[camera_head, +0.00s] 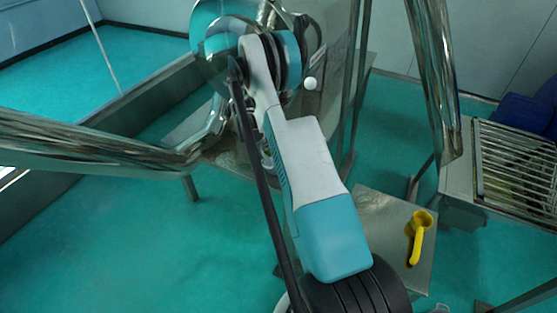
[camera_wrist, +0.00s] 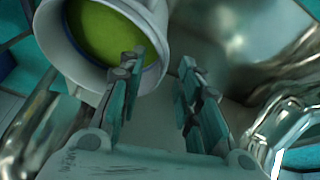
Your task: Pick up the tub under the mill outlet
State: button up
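A white tub (camera_wrist: 72,62) with green contents shows at the upper left of the wrist view, cut off by the top edge. My gripper (camera_wrist: 160,65) is open, its two fingers apart. The left finger overlaps the tub's right side and the green inside it. The right finger is to the right of the tub's rim. I see nothing held, and I cannot tell whether a finger touches the tub.
Shiny curved metal (camera_wrist: 235,35) lies close to the right of my fingers. In the head view, a yellow scoop (camera_head: 418,236) lies on a small metal table (camera_head: 392,215) at lower right. A slatted metal rack (camera_head: 515,165) stands farther right. Thick shiny metal bars cross left and right.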

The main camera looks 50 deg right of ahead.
aim_at(267, 152)
jog(key=shift+b+x, duration=1.45)
jog(key=shift+x, duration=1.35)
jog(key=shift+s+r, duration=0.15)
jog(key=shift+r, duration=0.05)
grip_shut()
